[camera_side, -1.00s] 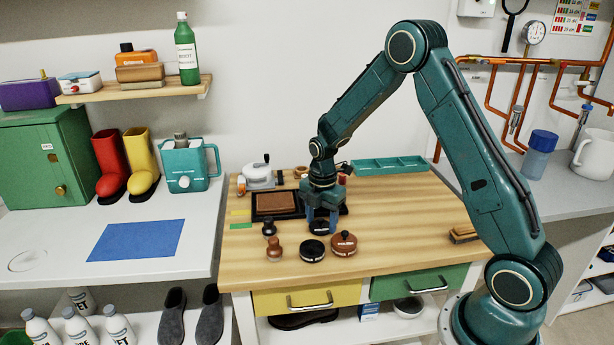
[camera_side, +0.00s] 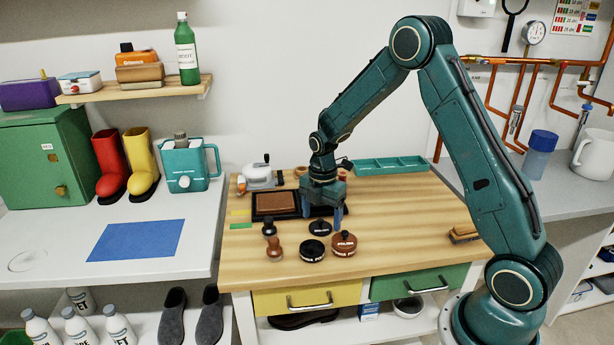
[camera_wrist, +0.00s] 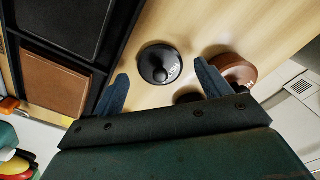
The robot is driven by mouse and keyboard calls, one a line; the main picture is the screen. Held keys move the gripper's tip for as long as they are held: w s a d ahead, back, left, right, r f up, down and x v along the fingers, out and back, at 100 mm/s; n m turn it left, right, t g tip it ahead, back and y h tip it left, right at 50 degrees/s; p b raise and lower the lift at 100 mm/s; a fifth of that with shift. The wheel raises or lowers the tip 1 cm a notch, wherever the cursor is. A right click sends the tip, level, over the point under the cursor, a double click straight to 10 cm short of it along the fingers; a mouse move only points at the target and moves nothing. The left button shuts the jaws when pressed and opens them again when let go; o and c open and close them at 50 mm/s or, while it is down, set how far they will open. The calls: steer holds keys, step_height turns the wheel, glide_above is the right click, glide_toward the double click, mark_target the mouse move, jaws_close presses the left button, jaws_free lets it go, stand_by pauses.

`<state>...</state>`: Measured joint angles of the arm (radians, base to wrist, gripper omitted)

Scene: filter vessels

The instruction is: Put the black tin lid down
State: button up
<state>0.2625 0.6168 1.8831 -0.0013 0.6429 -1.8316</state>
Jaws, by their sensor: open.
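The black tin lid (camera_side: 320,228) lies on the wooden bench top, knob up, just behind the black tin and brown tin. In the wrist view the lid (camera_wrist: 158,64) shows whole, with bare wood around it. My gripper (camera_side: 322,213) is open just above and behind the lid. In the wrist view its fingers (camera_wrist: 161,72) stand wide to either side, apart from it. The black tin (camera_side: 313,251) stands in front of the lid. In the wrist view it is mostly hidden by my gripper.
The brown tin (camera_side: 344,244) with a knobbed lid stands to the right. Two knobbed brushes, dark (camera_side: 269,228) and brown (camera_side: 274,249), stand to the left. A black tray with a brown pad (camera_side: 276,204) is behind. The bench right of the tins is mostly clear.

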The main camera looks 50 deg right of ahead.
mark_target(322, 220)
step_height(322, 220, up, 11)
stand_by(0.5)
stand_by(0.5)
steer(key=s+a+r+m+t, duration=0.3)
steer(key=s+a+r+m, duration=0.45)
steer(key=s+r, duration=0.35)
steer(key=s+a+r+m+t, duration=0.1)
steer(key=s+a+m, duration=0.3)
steer(key=s+m, duration=0.6)
steer(key=s+t, duration=0.1)
steer(key=s, duration=0.3)
steer(key=shift+s+r+t, duration=0.15)
steer(key=shift+r+t, duration=0.1)
steer(key=shift+t, duration=0.05)
